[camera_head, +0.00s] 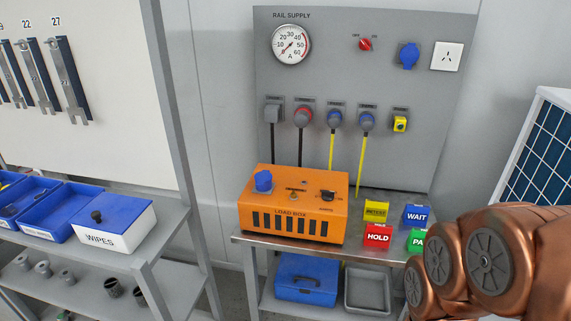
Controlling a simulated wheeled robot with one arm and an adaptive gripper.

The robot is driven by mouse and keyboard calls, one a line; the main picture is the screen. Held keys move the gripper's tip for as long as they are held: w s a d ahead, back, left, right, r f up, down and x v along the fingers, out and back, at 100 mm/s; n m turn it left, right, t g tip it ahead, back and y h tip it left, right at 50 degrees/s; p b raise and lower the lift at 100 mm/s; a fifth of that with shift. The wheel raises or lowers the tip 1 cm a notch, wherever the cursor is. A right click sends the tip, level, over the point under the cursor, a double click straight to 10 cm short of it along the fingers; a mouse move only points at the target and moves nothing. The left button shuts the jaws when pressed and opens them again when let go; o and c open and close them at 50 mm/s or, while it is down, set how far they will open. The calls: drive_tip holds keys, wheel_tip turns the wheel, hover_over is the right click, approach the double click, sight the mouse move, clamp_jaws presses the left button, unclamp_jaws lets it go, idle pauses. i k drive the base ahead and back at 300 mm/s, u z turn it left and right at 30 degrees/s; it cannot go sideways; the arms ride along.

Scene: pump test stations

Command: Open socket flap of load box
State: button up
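The orange load box (322,203) stands on the metal bench under the rail supply panel. It has a black slotted grille and a "LOAD BOX" label on its front. A blue socket flap (263,181) sits at the left of its top face. The flap looks to be down over its socket, but it is small and I cannot be sure. A switch (292,195) and a black knob (327,195) are to its right on the same face. My copper-coloured arm shows at the lower right, apart from the box. My gripper is out of view.
Yellow, blue, red "HOLD" (377,236) and green blocks stand right of the box on the bench (352,250). The panel (370,90) with plugs and hanging cables rises behind. A shelf with a "WIPES" box (115,226) is at left.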

sight(265, 176)
drive_tip(key=u, duration=0.25)
drive_tip(key=i, duration=0.9)
drive_tip(key=u, duration=0.6)
